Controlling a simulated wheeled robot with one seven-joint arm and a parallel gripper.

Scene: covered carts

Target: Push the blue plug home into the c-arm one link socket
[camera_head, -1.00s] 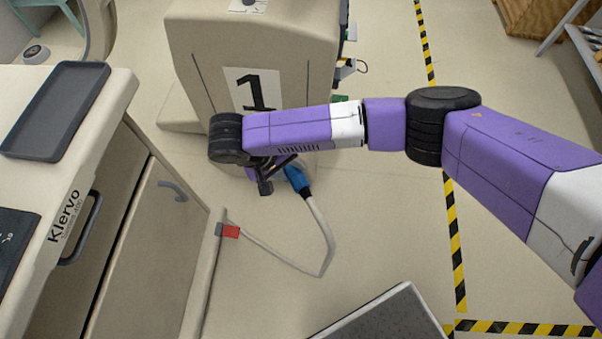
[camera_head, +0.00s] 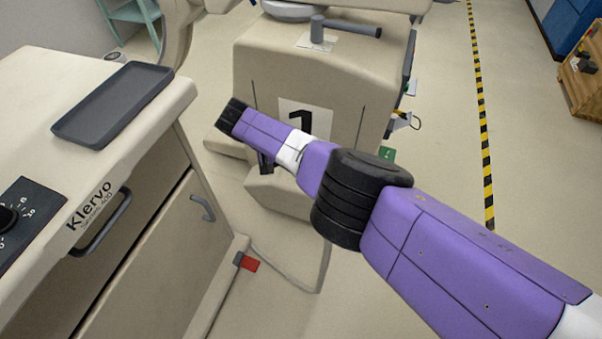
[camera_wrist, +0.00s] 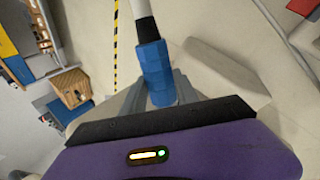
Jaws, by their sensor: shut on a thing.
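The blue plug (camera_wrist: 156,72) is between the two grey fingers of my gripper (camera_wrist: 160,92) in the wrist view, with its cable (camera_wrist: 142,10) running away toward the top. My gripper is shut on it. In the head view my gripper (camera_head: 265,163) is mostly hidden behind my arm, in front of the c-arm one (camera_head: 290,75), a beige covered cart with a "1" sign. The plug is hidden there. I cannot make out the link socket in either view, nor tell whether the plug touches it.
A beige Klervo cabinet (camera_head: 150,215) with a dark tray (camera_head: 112,103) stands at the left. The grey cable (camera_head: 325,265) lies on the floor toward a red tag (camera_head: 246,262). Striped tape (camera_head: 484,120) marks the floor at the right. A wooden crate (camera_head: 583,85) stands far right.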

